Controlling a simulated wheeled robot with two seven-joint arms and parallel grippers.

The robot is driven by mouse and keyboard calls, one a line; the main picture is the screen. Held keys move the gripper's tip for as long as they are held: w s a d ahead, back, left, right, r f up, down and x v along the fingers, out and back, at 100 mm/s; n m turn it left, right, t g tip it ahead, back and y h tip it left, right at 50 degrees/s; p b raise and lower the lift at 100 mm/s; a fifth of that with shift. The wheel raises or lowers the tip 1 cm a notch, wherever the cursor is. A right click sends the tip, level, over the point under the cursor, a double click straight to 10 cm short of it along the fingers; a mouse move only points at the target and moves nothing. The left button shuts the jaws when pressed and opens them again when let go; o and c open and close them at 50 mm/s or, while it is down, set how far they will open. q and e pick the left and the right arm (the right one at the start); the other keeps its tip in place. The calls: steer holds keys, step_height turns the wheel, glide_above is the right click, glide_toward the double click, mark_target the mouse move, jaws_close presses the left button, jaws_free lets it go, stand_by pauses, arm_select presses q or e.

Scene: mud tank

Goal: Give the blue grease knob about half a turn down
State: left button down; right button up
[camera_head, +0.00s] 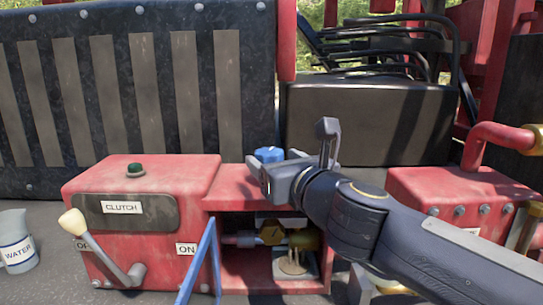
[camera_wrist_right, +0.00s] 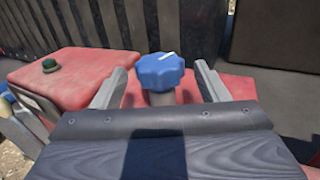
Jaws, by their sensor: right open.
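The blue grease knob (camera_head: 269,154) stands upright on a grey stem on the red housing, just past my right gripper in the head view. In the right wrist view the knob (camera_wrist_right: 160,71) has a lobed rim and a white mark on its top pointing to the upper right. My right gripper (camera_wrist_right: 161,82) is open, with one finger on each side of the knob and a visible gap to each. In the head view the right gripper (camera_head: 287,162) partly hides the housing and the knob's lower part. My left gripper is in neither view.
A red clutch box (camera_head: 140,177) with a cream-knobbed lever (camera_head: 101,247) stands left of the knob. A blue bar (camera_head: 200,262) slants in front of the housing. A water jug (camera_head: 16,240) is at far left. A ribbed dark panel (camera_head: 140,90) rises behind.

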mark_target(269, 151)
steer(key=shift+x, duration=1.6)
steer(key=shift+c, duration=0.4)
steer(key=c, duration=0.9)
steer(key=shift+a+h, duration=0.1)
steer(key=shift+h, duration=0.2)
